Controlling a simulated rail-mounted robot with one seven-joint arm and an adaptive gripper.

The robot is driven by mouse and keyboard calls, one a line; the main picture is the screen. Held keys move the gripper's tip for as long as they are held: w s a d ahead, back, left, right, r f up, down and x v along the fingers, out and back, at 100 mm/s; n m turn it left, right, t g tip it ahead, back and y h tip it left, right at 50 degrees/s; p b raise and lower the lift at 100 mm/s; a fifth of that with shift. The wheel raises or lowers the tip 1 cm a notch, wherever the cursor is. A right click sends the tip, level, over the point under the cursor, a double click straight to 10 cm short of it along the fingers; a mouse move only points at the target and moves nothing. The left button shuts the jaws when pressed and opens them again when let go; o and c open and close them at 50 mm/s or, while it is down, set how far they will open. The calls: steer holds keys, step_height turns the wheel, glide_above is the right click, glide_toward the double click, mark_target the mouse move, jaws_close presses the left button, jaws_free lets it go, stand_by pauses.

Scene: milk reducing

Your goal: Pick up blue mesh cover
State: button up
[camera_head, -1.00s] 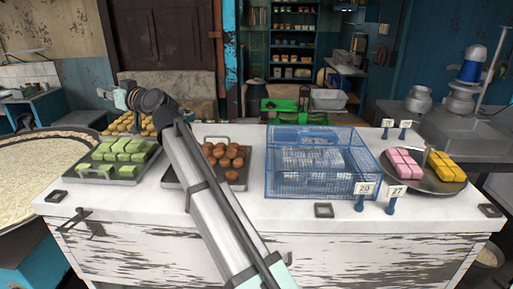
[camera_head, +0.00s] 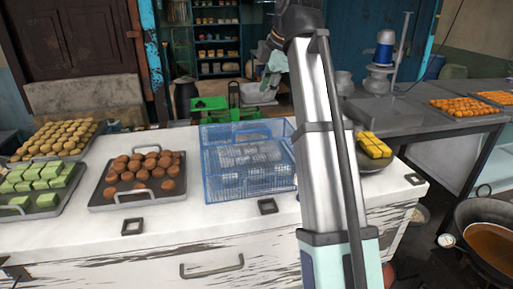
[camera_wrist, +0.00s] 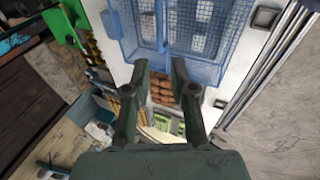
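The blue mesh cover (camera_head: 222,187) is a see-through wire box on the white counter, right of the tray of brown balls. Pale packets show through its mesh. In the head view my arm stands to its right, and my gripper is beyond the top edge of the frame. In the wrist view my gripper (camera_wrist: 160,68) has its two fingers apart with nothing between them. The mesh cover (camera_wrist: 205,20) shows just beyond the fingertips there, and I cannot tell how far away it is.
Trays of brown balls (camera_head: 142,165), green blocks (camera_head: 40,178) and tan balls (camera_head: 55,140) stand left. Yellow blocks (camera_head: 373,145) sit right, partly behind my arm. A green scale (camera_head: 215,108) stands behind the cover.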

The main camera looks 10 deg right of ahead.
steer(key=p, duration=0.3)
glide_toward(252, 130)
steer(key=x, duration=0.5)
steer(key=shift+w+d, duration=0.1)
steer(key=shift+w, duration=0.1)
steer(key=shift+p+x, duration=0.85)
steer(key=shift+x, duration=1.75)
jaws_close()
